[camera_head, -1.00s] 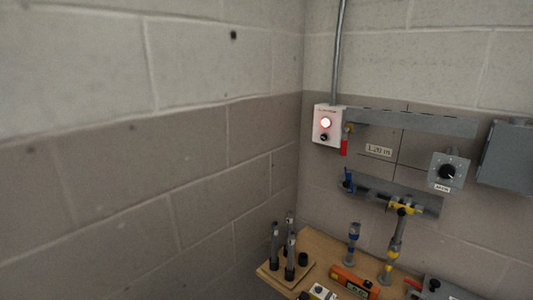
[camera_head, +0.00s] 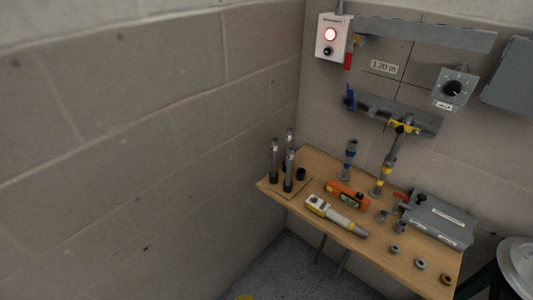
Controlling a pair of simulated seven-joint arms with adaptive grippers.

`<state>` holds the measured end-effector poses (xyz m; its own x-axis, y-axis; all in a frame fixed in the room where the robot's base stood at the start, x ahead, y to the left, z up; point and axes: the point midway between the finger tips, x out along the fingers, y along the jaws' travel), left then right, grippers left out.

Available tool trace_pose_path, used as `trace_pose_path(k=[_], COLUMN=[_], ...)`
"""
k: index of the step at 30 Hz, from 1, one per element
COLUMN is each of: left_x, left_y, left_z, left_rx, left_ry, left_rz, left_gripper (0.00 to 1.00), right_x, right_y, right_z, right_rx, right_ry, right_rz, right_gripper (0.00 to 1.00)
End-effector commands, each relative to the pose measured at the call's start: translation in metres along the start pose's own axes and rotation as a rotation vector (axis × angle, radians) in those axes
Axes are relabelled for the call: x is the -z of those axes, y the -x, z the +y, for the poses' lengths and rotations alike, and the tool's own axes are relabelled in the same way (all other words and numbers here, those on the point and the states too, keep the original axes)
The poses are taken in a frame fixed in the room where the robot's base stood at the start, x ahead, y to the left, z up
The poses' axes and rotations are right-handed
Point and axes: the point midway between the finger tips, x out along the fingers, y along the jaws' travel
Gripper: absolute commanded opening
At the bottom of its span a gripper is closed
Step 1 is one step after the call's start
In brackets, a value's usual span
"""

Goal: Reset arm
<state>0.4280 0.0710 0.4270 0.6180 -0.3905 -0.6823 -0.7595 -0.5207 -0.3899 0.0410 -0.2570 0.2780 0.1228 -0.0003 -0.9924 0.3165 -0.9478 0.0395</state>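Neither of my grippers nor my arms shows in the head view. A wooden workbench (camera_head: 397,267) stands against the back wall in the corner, right of centre. On it are a stand (camera_head: 293,187) with several grey upright posts, an orange tool (camera_head: 347,195), a yellow and white handheld device (camera_head: 336,216), a grey case (camera_head: 440,220) with a label, and several small grey fittings (camera_head: 420,264).
A white box (camera_head: 331,36) with a lit red lamp is on the back wall, beside a grey rail (camera_head: 425,35). A lower rail (camera_head: 385,110), a knob box (camera_head: 453,89) and a "1.20 m" label (camera_head: 384,67) are there too. A round pale object (camera_head: 518,262) shows at lower right.

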Motion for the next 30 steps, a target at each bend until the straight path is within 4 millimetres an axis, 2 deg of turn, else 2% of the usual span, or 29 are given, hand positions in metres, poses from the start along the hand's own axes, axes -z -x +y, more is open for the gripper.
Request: trace_pose_path(k=[1,6,12,15,21,25,30], left_x=[-0.030,-0.120,-0.209,-0.244,-0.289,-0.304,-0.312], left_y=[0.008,0.042,0.098,0.129,0.179,0.199,0.210], left_z=[0.017,0.069,0.139,0.173,0.225,0.245,0.255], left_rx=[-0.010,-0.029,-0.045,-0.051,-0.055,-0.056,-0.056], left_ry=[0.061,0.252,0.456,0.543,0.669,0.715,0.739], left_rz=[-0.056,-0.235,-0.434,-0.524,-0.656,-0.707,-0.733], left_gripper=[0.00,0.00,0.00,0.00,0.00,0.00,0.00], right_x=[0.000,0.000,0.000,0.000,0.000,0.000,0.000], right_y=[0.000,0.000,0.000,0.000,0.000,0.000,0.000], right_z=[0.000,0.000,0.000,0.001,0.001,0.001,0.000], right_rx=[0.000,0.000,0.000,0.000,0.000,0.000,0.000], right_ry=[0.000,0.000,0.000,0.000,0.000,0.000,0.000], right_rz=[0.000,0.000,-0.001,-0.001,-0.001,-0.001,0.000], right_gripper=[0.44,0.44,0.44,0.44,0.44,0.44,0.44])
